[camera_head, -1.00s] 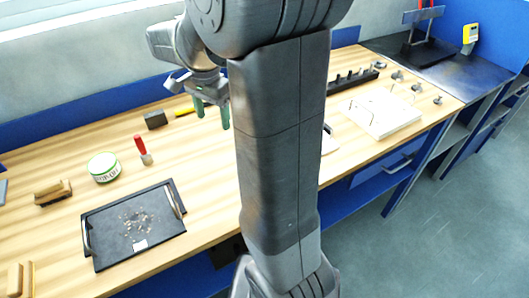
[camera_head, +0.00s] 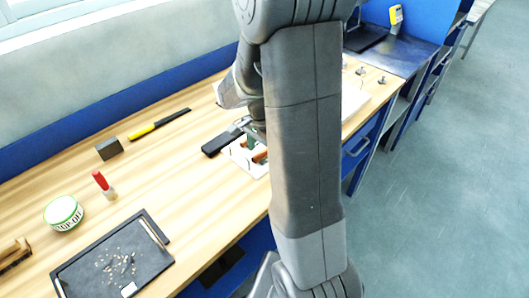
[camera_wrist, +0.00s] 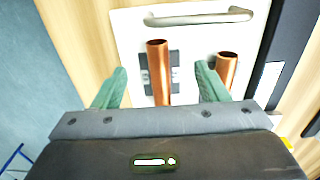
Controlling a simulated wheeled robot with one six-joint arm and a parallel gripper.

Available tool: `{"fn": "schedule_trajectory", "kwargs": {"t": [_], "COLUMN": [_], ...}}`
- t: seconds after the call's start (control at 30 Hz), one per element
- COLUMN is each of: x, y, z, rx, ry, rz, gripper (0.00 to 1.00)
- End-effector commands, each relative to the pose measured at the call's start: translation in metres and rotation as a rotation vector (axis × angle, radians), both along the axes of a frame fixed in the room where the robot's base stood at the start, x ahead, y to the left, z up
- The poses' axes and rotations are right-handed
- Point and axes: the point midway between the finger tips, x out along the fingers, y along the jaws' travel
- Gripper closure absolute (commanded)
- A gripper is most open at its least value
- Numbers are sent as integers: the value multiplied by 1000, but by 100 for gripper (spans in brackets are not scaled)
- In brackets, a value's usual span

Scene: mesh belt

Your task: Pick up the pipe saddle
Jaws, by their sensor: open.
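In the wrist view, a copper pipe (camera_wrist: 158,75) stands out from a white board (camera_wrist: 125,35) between my fingers. A grey metal piece (camera_wrist: 146,76) with dark slots shows on both sides of this pipe; it may be the pipe saddle, but the pipe hides its middle. A second copper pipe (camera_wrist: 226,70) is just right of my right finger, with a grey piece partly behind it. My gripper (camera_wrist: 160,72) is open, its green fingers on either side of the first pipe. In the head view my gripper (camera_head: 250,143) is over the white board (camera_head: 237,157), partly hidden by my arm.
A metal handle (camera_wrist: 200,17) crosses the board's far part. A black case (camera_head: 219,143) lies beside the board.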

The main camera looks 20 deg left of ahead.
Motion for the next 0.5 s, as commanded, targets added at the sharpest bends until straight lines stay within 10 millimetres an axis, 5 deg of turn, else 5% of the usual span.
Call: {"fn": "schedule_trajectory", "kwargs": {"t": [0.3, 0.5], "x": [0, 0], "y": [0, 0], "z": [-6, -6], "rx": [0, 1], "ry": [0, 0], "rz": [0, 0], "gripper": [33, 72]}}
